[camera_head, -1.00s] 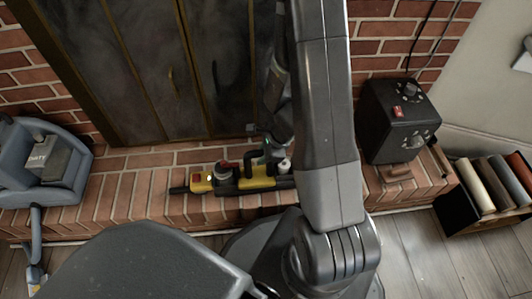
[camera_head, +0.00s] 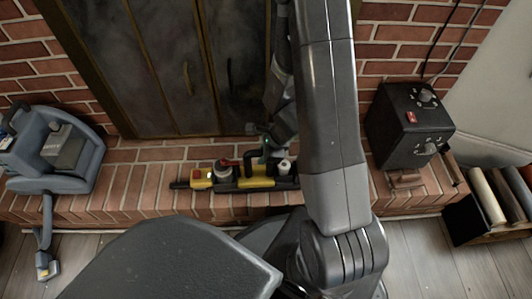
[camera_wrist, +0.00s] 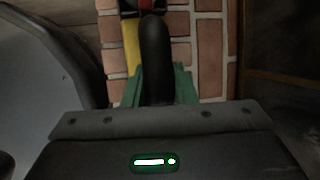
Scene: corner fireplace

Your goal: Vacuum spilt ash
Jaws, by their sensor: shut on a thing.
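A yellow and black handheld vacuum (camera_head: 256,183) lies lengthwise on the brick hearth in front of the fireplace doors. It has a black raised handle, a red part and a white cylinder near its right end. My gripper (camera_head: 268,150) is at the handle from above, partly hidden by my arm. In the wrist view my gripper's green fingers (camera_wrist: 158,85) are shut around the black handle (camera_wrist: 156,50), with a strip of the vacuum's yellow body (camera_wrist: 131,45) beyond. I cannot make out any spilt ash.
A blue-grey machine (camera_head: 50,155) with a hose and nozzle stands at the left of the hearth. A black control box (camera_head: 408,128) with knobs sits at the right. Beyond it is a rack of rolls (camera_head: 490,200). Dark fireplace doors (camera_head: 180,70) rise close behind the vacuum.

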